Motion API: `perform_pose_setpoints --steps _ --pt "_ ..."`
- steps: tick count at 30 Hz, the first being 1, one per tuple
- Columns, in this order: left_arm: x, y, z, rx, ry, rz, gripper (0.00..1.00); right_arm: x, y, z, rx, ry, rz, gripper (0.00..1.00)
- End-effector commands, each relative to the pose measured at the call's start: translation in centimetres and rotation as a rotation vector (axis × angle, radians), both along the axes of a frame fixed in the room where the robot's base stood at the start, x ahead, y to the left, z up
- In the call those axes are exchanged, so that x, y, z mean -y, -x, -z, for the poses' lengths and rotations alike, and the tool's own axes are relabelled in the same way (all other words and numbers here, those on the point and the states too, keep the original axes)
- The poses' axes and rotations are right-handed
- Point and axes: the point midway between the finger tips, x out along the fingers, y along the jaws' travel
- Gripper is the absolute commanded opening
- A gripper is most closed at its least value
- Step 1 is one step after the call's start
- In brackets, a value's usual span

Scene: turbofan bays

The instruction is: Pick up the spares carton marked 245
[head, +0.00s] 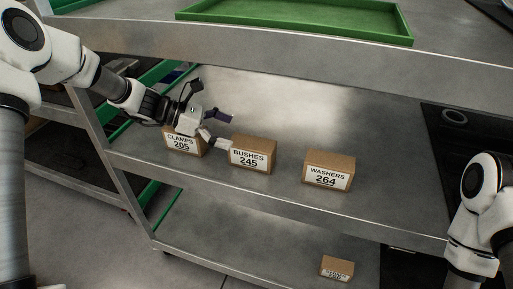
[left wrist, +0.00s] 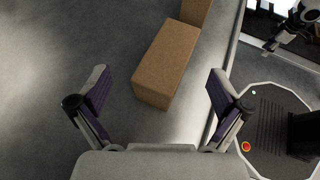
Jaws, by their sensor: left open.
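The carton marked 245 (head: 252,155), labelled BUSHES, is a brown box with a white label, upright on the middle shelf between two other cartons. In the left wrist view a plain brown carton (left wrist: 167,62), apparently the same one, lies ahead between the finger lines, its label not visible. My left gripper (head: 229,131) is open and empty, at the upper left of carton 245. One fingertip overlaps the carton's left edge in the head view; I cannot tell whether it touches. Both fingers (left wrist: 159,88) are spread wide in the left wrist view. My right gripper cannot be made out clearly.
The CLAMPS 205 carton (head: 182,142) stands left, partly behind my left gripper. The WASHERS 264 carton (head: 328,171) stands right, with a gap. A small carton (head: 337,268) is on the lower shelf. A green tray (head: 300,18) is on the upper shelf, which overhangs.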

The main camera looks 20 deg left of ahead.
Motion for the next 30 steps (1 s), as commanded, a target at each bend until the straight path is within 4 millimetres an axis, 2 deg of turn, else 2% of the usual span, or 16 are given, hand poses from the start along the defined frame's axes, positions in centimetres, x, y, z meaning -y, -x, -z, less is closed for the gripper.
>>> perform_pose_setpoints --steps 9,12,17,18,19,25,26,30 --pt "4.4 -0.9 2.9 -0.002 -0.006 0.004 1.0 0.0 0.0 1.6 -0.001 0.0 0.0 0.4" --pt "5.1 -1.2 3.1 0.0 -0.005 0.002 1.0 0.0 0.0 1.7 0.0 0.0 0.0 0.4" --pt "5.1 -1.2 3.0 0.0 -0.004 0.001 1.0 0.0 0.0 1.6 0.0 0.0 0.0 0.4" --pt "5.1 -1.2 3.0 0.0 -0.004 0.002 0.96 0.0 0.0 1.6 0.0 0.0 0.0 0.4" --pt "5.1 -1.2 3.0 0.0 -0.004 0.002 0.86 0.0 0.0 1.6 0.0 0.0 0.0 0.4" --pt "5.1 -1.2 3.1 -0.001 -0.005 0.001 0.15 0.0 0.0 1.6 0.0 0.0 0.0 0.4" --pt "5.1 -1.2 3.1 -0.001 -0.005 0.001 0.09 0.0 0.0 1.6 0.0 0.0 0.0 0.4" --pt "5.1 -1.2 3.1 -0.001 -0.005 0.001 0.09 0.0 0.0 1.6 0.0 0.0 0.0 0.4"
